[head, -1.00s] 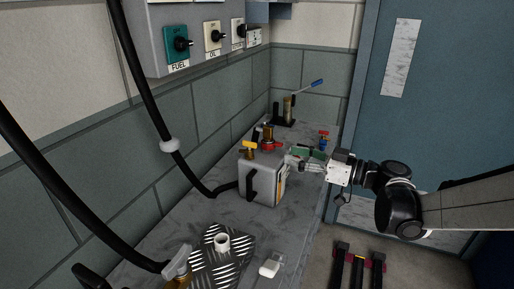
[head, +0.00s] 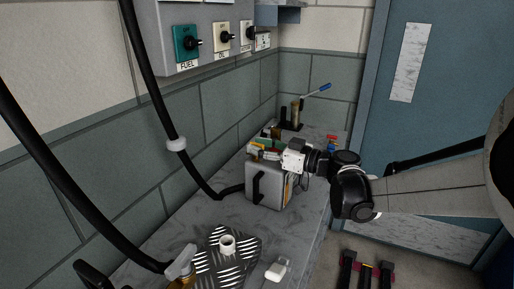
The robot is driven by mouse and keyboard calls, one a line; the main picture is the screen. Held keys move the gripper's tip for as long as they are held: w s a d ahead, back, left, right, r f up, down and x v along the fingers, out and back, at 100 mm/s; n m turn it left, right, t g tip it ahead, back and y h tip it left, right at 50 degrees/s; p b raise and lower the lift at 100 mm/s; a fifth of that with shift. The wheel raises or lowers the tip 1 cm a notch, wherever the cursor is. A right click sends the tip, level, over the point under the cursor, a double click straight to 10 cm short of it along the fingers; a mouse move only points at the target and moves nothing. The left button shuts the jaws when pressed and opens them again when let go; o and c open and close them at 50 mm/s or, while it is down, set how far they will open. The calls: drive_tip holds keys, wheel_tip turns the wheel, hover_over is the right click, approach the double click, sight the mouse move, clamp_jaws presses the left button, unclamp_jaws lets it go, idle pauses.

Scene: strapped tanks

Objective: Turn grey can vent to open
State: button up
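The grey can (head: 265,184) stands on the bench, with a black handle on its front face and a coloured strip on its right side. My gripper (head: 268,150) is over the top of the can, reaching in from the right. The gripper's white body (head: 294,155) and my arm cover most of the can's top, so the vent and cap there are largely hidden. The fingers are too small and blurred to tell whether they are open, shut or touching the vent.
A red and blue fitting (head: 331,143) is to the right. A chequered plate (head: 238,263) with a white ring (head: 227,244) and a white piece (head: 278,269) lie in front. A thick black hose (head: 160,110) hangs at left.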

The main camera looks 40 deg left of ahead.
drive_tip(key=shift+a, duration=0.3)
drive_tip(key=shift+c, duration=0.5)
clamp_jaws()
drive_tip(key=shift+g, duration=0.3)
drive_tip(key=shift+n+g, duration=0.8)
drive_tip(key=shift+g, duration=0.1)
